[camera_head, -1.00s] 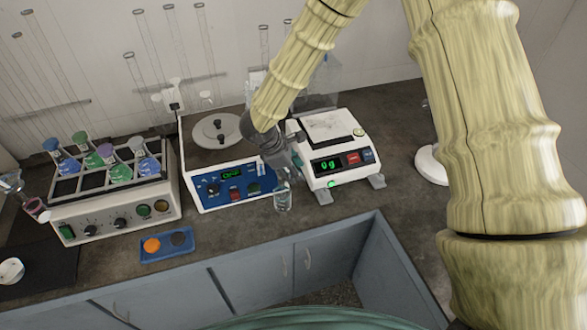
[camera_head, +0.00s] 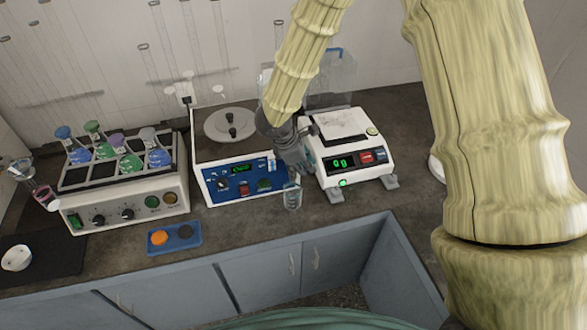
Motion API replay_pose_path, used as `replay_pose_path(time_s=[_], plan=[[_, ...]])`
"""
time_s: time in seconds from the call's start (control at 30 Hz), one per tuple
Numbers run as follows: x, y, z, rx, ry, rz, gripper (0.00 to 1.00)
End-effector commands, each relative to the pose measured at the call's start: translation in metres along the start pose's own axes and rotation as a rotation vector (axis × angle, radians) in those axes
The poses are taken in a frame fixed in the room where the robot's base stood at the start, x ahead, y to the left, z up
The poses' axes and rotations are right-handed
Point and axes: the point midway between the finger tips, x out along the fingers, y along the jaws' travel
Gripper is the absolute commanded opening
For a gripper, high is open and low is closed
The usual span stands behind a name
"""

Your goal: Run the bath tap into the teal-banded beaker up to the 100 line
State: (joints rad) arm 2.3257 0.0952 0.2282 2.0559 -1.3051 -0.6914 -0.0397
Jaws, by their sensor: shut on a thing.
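My gripper (camera_head: 294,174) is shut on a small clear glass vessel (camera_head: 292,196), which looks like the beaker. It hangs roughly upright in front of the right end of the bath's blue panel. Its teal band, scale lines and any liquid inside are too small to make out. The bath (camera_head: 202,172) is a white box with a blue front panel, a lit green display and a round lid on top. A small pale fitting (camera_head: 271,165) at the panel's right end may be the tap; my gripper partly crowds it.
A balance (camera_head: 345,150) stands close to the gripper's right. A white rack unit (camera_head: 130,204) with several coloured flasks stands at left. A blue tray (camera_head: 174,248) with an orange and a dark disc lies in front. Bare bench lies between tray and gripper.

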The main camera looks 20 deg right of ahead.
Motion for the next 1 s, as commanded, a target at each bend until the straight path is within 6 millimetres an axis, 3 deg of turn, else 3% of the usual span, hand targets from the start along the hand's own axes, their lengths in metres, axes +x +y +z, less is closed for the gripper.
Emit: replay_pose_path(time_s=[0.33, 0.73, 0.77, 0.87, 1.0], plan=[[0.0025, 0.0055, 0.0001, -0.14, 0.032, 0.061, 0.0], [0.0009, 0.0068, 0.0006, -0.158, 0.036, 0.067, 0.0], [0.0009, 0.0069, 0.0006, -0.158, 0.036, 0.068, 0.18], [0.001, 0.0069, 0.0006, -0.157, 0.036, 0.067, 0.36], [0.0012, 0.0066, 0.0008, -0.157, 0.036, 0.067, 0.36]])
